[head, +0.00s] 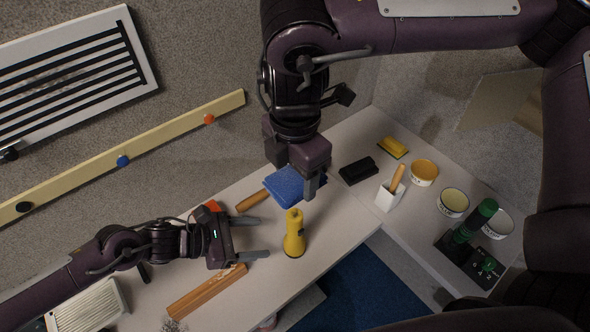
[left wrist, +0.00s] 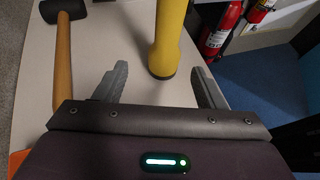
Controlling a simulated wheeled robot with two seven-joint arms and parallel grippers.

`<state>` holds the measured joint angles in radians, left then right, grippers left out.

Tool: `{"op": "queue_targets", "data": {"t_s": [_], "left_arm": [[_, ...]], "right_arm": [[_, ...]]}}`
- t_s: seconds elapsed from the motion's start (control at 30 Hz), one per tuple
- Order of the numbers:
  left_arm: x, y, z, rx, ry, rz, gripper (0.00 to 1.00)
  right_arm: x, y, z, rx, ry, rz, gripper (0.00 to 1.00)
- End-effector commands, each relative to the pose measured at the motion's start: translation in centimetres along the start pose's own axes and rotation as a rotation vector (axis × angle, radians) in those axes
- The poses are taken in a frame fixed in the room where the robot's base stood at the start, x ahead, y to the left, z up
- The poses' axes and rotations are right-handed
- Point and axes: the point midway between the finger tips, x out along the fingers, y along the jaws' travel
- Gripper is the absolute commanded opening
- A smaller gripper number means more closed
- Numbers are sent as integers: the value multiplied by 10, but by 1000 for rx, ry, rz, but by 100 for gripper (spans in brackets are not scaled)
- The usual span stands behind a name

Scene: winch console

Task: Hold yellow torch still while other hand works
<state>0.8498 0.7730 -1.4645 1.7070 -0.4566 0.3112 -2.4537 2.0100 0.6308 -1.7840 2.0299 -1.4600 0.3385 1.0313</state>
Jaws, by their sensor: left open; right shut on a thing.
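The yellow torch (head: 295,238) stands upright on the grey-white worktop (head: 345,222). My left gripper (head: 262,238) is open, to the left of the torch, with its fingers pointing at it. In the left wrist view the torch (left wrist: 168,40) rises ahead between the two spread fingers, its top cut off by the frame; neither finger appears to touch it. My right gripper (head: 309,189) is above and behind the torch, pointing down, shut on a blue block-like thing (head: 284,186). One of its fingers is largely hidden.
A mallet (left wrist: 63,55) lies left of the torch. A wooden strip (head: 205,292) lies in front of my left gripper.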

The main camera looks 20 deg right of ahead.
Motion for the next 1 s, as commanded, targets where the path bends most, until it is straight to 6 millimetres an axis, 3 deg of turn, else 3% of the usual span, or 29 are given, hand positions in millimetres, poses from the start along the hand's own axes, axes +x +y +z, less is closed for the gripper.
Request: {"op": "queue_targets", "data": {"t_s": [0.1, 0.27, 0.7, 1.0], "left_arm": [[4, -6, -13, -10, 36, 2, 64], [15, -8, -16, -11, 44, 1, 64], [77, -8, -19, -11, 43, 0, 64], [102, -8, -20, -11, 43, 0, 64]], "right_arm": [[0, 0, 0, 0, 0, 0, 43], [0, 0, 0, 0, 0, 0, 43], [0, 0, 0, 0, 0, 0, 43], [0, 0, 0, 0, 0, 0, 43]]}}
